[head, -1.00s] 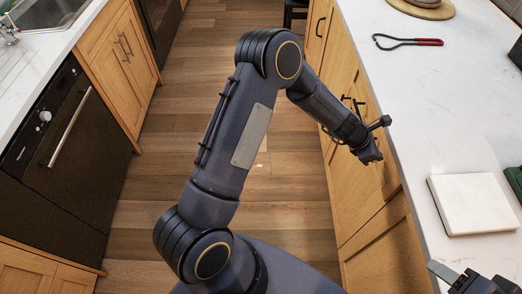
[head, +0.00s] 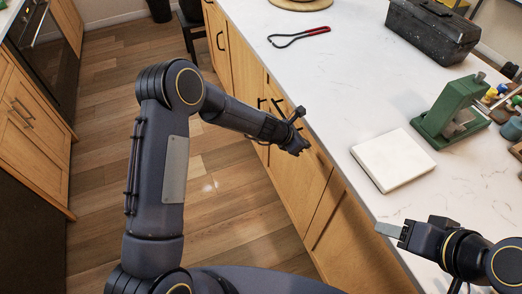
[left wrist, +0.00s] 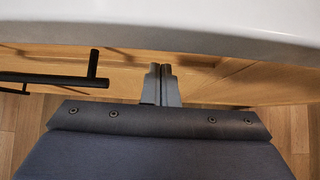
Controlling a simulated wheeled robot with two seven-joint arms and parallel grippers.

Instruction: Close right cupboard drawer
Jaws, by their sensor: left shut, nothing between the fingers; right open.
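The wooden cupboard (head: 330,215) runs under the white countertop (head: 345,125) on the right, with black bar handles on its fronts. My left gripper (head: 304,146) is shut and empty, close to the cupboard front just below the counter edge. In the left wrist view its fingertips (left wrist: 160,70) are together at the wooden front (left wrist: 205,75); I cannot tell whether they touch it. A black handle (left wrist: 60,80) is left of them. How far any drawer stands out is unclear. My right gripper (head: 388,230) is open and empty over the counter's near edge.
A dark oven (head: 42,60) and cabinets (head: 30,125) line the left. The wooden floor between is clear.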

